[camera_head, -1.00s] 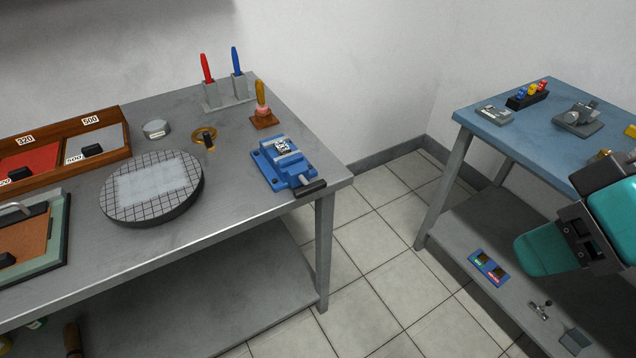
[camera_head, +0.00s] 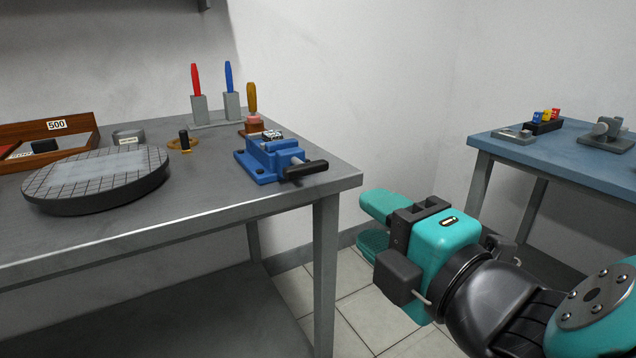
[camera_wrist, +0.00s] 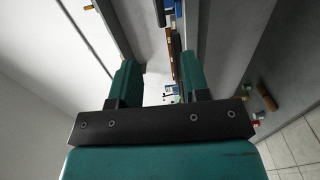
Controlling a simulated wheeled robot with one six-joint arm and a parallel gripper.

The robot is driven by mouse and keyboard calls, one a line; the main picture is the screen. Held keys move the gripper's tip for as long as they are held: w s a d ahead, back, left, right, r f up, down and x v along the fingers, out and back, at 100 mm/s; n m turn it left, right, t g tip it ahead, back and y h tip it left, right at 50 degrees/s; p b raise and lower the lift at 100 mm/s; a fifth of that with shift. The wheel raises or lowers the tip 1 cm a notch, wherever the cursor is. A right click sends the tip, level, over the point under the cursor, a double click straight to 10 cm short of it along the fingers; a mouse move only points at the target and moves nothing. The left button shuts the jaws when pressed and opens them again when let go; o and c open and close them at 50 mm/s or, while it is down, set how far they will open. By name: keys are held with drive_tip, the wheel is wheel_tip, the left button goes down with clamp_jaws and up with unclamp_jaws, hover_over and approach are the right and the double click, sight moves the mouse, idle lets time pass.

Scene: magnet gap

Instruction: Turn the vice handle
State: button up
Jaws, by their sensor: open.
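The blue vice (camera_head: 262,158) sits on the grey bench near its right corner. Its black bar handle (camera_head: 306,170) sticks out at the vice's right end, close to the bench edge. My gripper (camera_head: 372,222) is in the air to the right of the bench corner, lower than and to the right of the handle. It points left and touches nothing. In the wrist view the two teal fingers (camera_wrist: 160,85) stand apart with nothing between them. Small dark and blue parts at the top of that view are too cut off to name surely.
A round gridded plate (camera_head: 62,192), a brass ring with a black peg (camera_head: 184,142), a stamp (camera_head: 252,108) and upright red and blue tools (camera_head: 229,78) stand on the grey bench (camera_head: 225,200). A blue-topped table (camera_head: 560,155) is at the right. Floor shows between them.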

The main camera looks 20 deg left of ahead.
sight(309, 171)
drive_tip(key=p+x, duration=0.2)
drive_tip(key=x, duration=1.4)
drive_tip(key=shift+w+a, duration=0.1)
drive_tip(key=shift+w, duration=0.15)
clamp_jaws()
